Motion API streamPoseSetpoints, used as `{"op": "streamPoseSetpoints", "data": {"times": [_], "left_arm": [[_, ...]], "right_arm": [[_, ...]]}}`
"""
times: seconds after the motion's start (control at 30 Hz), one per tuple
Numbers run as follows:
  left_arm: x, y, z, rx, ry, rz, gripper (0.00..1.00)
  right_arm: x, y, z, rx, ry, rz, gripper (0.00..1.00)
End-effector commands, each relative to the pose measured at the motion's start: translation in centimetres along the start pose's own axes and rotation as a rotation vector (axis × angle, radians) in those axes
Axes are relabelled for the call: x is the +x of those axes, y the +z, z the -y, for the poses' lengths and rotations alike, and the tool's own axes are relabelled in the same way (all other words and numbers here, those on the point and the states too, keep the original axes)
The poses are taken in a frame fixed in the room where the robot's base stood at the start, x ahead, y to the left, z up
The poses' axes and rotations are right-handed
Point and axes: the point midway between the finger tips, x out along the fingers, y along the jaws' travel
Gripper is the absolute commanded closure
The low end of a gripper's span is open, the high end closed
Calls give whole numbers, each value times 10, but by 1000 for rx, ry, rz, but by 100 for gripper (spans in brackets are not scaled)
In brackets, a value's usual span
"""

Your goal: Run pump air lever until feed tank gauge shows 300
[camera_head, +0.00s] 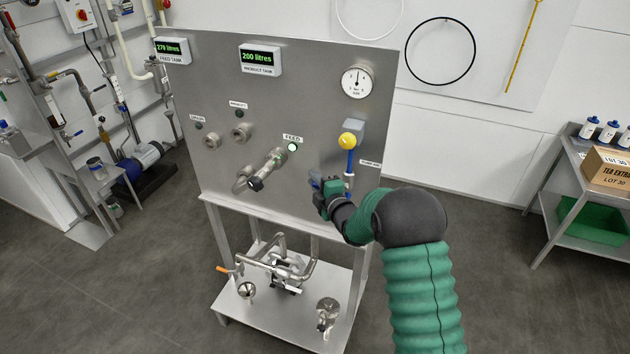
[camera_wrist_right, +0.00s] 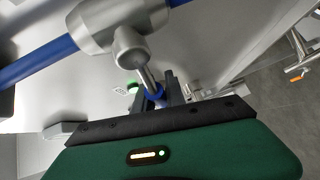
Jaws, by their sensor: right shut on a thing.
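The feed tank gauge (camera_head: 172,49) at the panel's top left shows green digits near 270 litres; the last digit is hard to read. My right gripper (camera_head: 318,188) is at the panel's lower right, below the yellow knob. It is shut on the pump air lever, mostly hidden by the gripper in the head view. In the right wrist view the lever (camera_wrist_right: 147,78) runs from a grey valve body on a blue pipe to between the dark fingers (camera_wrist_right: 168,94). My left gripper is not in view.
The product tank gauge (camera_head: 260,58) reads 200 litres. A round dial (camera_head: 357,82) and a yellow knob (camera_head: 347,140) are above my gripper. A green lamp (camera_head: 293,147) glows by the FEED label. Pipe fittings stick out left of it. A side table (camera_head: 566,208) stands at right.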

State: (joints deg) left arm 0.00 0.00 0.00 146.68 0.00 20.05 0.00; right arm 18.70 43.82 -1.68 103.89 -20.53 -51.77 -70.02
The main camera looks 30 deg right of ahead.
Motion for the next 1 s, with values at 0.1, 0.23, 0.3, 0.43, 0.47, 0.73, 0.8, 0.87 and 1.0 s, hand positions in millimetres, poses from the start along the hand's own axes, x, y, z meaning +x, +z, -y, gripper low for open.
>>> {"op": "streamPoseSetpoints", "data": {"times": [0.1,0.23,0.3,0.43,0.47,0.73,0.8,0.87,1.0], "left_arm": [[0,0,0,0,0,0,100],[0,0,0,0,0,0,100],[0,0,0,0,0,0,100],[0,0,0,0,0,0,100],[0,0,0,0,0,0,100],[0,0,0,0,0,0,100],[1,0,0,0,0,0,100],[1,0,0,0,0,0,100],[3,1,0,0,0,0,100]], "right_arm": [[0,1,3,2,-5,3,100],[-1,1,3,3,-6,3,100],[-1,1,3,3,-6,3,100],[-1,1,3,3,-7,3,100],[-1,1,4,3,-7,3,100],[-1,1,4,2,-9,3,100],[-1,1,5,-1,-12,4,100],[0,1,6,-8,-18,6,100],[0,2,10,-38,-47,13,100]]}}
